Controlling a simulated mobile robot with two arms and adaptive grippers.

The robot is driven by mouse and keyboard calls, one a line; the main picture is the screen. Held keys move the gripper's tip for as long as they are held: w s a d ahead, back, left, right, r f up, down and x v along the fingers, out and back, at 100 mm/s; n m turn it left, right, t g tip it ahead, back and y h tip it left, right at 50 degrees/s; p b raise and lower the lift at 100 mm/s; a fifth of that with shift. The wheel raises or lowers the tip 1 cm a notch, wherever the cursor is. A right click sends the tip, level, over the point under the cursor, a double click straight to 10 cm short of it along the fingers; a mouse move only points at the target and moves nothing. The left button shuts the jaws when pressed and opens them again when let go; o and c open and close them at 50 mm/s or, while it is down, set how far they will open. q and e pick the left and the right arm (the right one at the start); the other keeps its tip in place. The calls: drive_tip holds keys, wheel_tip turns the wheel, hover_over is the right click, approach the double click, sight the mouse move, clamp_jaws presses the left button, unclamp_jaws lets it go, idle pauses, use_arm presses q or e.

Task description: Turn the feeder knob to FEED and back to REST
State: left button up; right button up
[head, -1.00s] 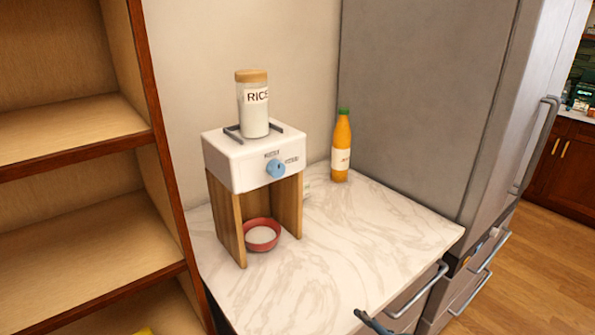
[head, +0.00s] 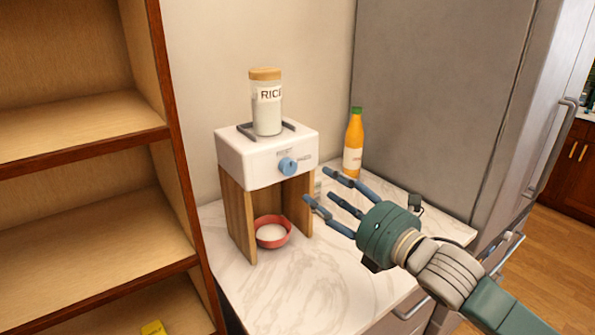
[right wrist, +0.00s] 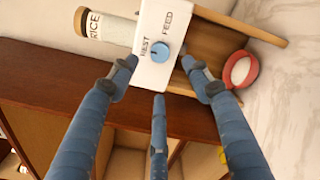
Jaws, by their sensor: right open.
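The feeder (head: 262,157) is a white box on wooden legs, standing on the marble counter. Its blue round knob (head: 288,166) is on the front face. In the right wrist view the knob (right wrist: 160,52) shows between the labels REST and FEED; its exact pointing is too small to tell. A rice jar (head: 267,103) stands on top of the feeder. A red bowl (head: 284,236) with white contents sits beneath it. My right gripper (head: 322,188) is open and empty, to the right of the knob and apart from it, its fingers toward the feeder. My left gripper is not in view.
An orange bottle (head: 353,147) with a green cap stands behind my right gripper. A wooden shelf (head: 85,148) rises at the left, and a grey fridge (head: 440,90) at the right. The counter's front part (head: 315,275) is clear.

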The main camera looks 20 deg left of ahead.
sight(292, 167)
drive_tip(key=p+x, duration=0.1)
drive_tip(key=x, duration=0.3)
drive_tip(key=p+x, duration=0.2)
drive_tip(key=x, duration=0.3)
drive_tip(key=shift+r, duration=0.2)
drive_tip(key=shift+x, duration=0.95)
drive_tip(key=shift+f, duration=0.1)
drive_tip(key=shift+c, duration=0.5)
drive_tip(key=c, duration=1)
